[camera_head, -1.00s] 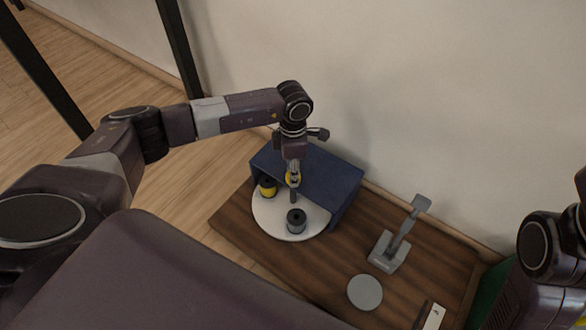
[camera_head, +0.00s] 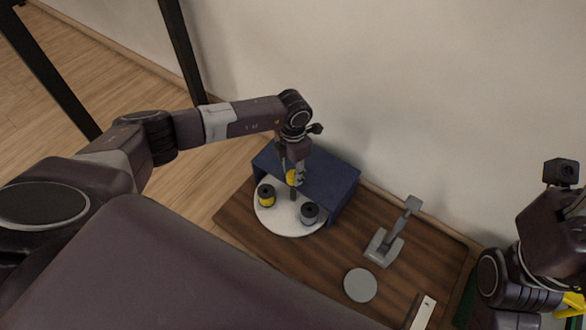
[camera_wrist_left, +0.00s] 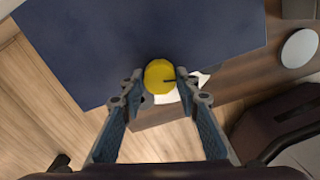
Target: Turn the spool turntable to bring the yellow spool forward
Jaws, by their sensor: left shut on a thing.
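The white round turntable (camera_head: 284,224) sits on a wooden board, partly under a blue box-like cover. The yellow spool (camera_head: 266,196) stands upright at the left of the disc, outside the cover's front. A grey spool (camera_head: 310,214) stands at its right. A dark upright post (camera_head: 293,195) rises near the middle, with a yellow knob (camera_head: 291,177) above it. My left gripper (camera_head: 293,180) is shut on this knob, which also shows between the fingertips in the left wrist view (camera_wrist_left: 159,76). My right wrist (camera_head: 548,222) is at the right edge; its fingers are unclear.
The blue cover (camera_head: 318,175) stands close behind my left gripper, with the wall behind it. A grey lever stand (camera_head: 384,247) and a grey disc (camera_head: 360,285) are on the board (camera_head: 338,254) to the right. A white strip (camera_head: 423,312) lies at the front right.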

